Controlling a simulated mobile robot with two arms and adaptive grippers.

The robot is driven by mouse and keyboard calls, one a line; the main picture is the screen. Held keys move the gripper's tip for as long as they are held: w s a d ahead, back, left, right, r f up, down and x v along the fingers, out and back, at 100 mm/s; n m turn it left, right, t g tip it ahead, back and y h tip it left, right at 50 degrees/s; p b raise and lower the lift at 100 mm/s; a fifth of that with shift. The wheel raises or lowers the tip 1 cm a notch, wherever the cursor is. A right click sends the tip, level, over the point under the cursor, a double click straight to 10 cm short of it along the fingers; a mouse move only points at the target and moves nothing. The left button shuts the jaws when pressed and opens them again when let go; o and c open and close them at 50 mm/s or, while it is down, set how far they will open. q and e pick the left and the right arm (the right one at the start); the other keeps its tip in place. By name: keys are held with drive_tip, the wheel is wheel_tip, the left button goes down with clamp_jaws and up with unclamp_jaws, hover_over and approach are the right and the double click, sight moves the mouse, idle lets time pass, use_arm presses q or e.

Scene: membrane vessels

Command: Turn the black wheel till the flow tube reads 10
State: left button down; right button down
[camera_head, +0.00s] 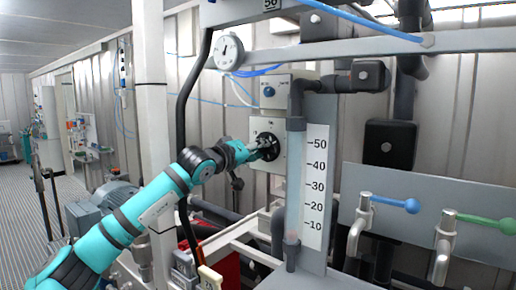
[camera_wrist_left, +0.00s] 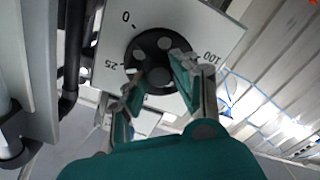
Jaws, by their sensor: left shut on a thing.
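The black wheel (camera_head: 272,153) sits on a pale square plate on the grey post. It also shows in the left wrist view (camera_wrist_left: 150,42), on a plate with marks such as 0, 25 and 100. My left gripper (camera_head: 259,147) reaches it from the left and is shut on it; in the left wrist view its two fingers (camera_wrist_left: 158,76) lie across the wheel's face. The flow tube (camera_head: 295,185) stands upright to the right of the wheel, beside a white scale (camera_head: 315,190) marked 10 to 50. I cannot make out a clear level in the tube.
A round gauge (camera_head: 229,52) hangs on a grey bar above. Blue (camera_head: 411,205) and green (camera_head: 485,221) handled taps stand at the right. A white post (camera_head: 153,130) rises behind my left arm. A motor (camera_head: 113,196) stands low at the left.

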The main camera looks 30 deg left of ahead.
use_arm(q)
drive_tip(key=shift+w+f+m, duration=0.1)
drive_tip(key=shift+f+m, duration=0.2)
drive_tip(key=shift+f, duration=0.05)
drive_tip(key=c, duration=1)
unclamp_jaws()
drive_tip(key=shift+r, duration=0.15)
drive_tip(key=shift+c, duration=0.2)
drive_tip(key=s, duration=1.2)
drive_tip(key=shift+a, duration=0.4)
